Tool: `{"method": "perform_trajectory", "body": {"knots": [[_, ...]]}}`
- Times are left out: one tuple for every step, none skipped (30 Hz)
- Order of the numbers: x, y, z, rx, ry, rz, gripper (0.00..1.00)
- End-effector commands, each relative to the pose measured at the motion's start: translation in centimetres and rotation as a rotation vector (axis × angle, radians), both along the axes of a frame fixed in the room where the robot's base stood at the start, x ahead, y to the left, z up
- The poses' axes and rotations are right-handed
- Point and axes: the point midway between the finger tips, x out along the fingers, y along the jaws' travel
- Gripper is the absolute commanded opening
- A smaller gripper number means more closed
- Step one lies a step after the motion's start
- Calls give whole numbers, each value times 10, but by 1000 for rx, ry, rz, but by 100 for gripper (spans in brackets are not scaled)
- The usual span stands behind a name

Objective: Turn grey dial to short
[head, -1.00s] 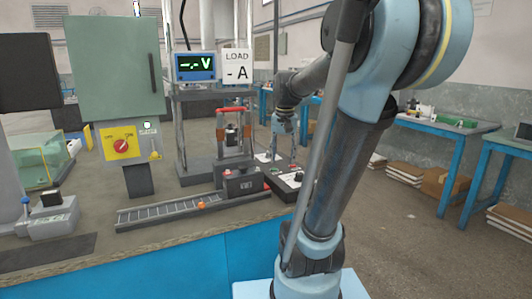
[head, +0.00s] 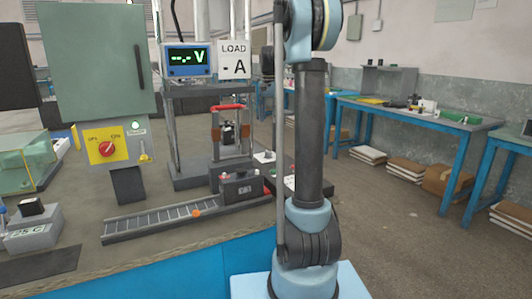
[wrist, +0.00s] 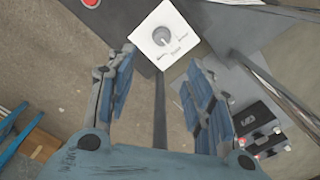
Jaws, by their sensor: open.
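The grey dial (wrist: 162,36) shows at the top middle of the wrist view, round, on a square white plate with small dark labels along its lower edge. I cannot read the labels or tell for sure where the dial points. My gripper (wrist: 162,60) is open, its two blue-padded fingers spread wide with nothing between them. The dial lies just beyond the fingertips in the picture, apart from them.
A red button (wrist: 92,3) sits near the dial in the wrist view. Metal rods (wrist: 262,75) and a dark battery block (wrist: 262,130) stand to the right. In the head view, a red-handled carrier (head: 228,140) and a slotted rail (head: 175,217) are on the bench.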

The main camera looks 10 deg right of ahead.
Motion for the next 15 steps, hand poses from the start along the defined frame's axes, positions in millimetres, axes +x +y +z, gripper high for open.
{"method": "perform_trajectory", "body": {"knots": [[2,1,-1,0,1,-1,48],[3,2,-2,0,1,-2,48],[4,3,-5,0,1,-1,48],[4,4,-7,0,1,0,48],[4,5,-10,0,1,1,48],[4,6,-14,0,1,2,48],[4,7,-18,0,1,4,48],[4,8,-23,0,1,5,48],[3,9,-29,0,1,6,48],[3,9,-34,0,1,7,48],[3,10,-40,0,1,7,48],[3,10,-47,0,1,8,48],[3,11,-52,0,1,8,48],[3,11,-57,0,1,9,48],[3,11,-64,0,1,9,48]]}}
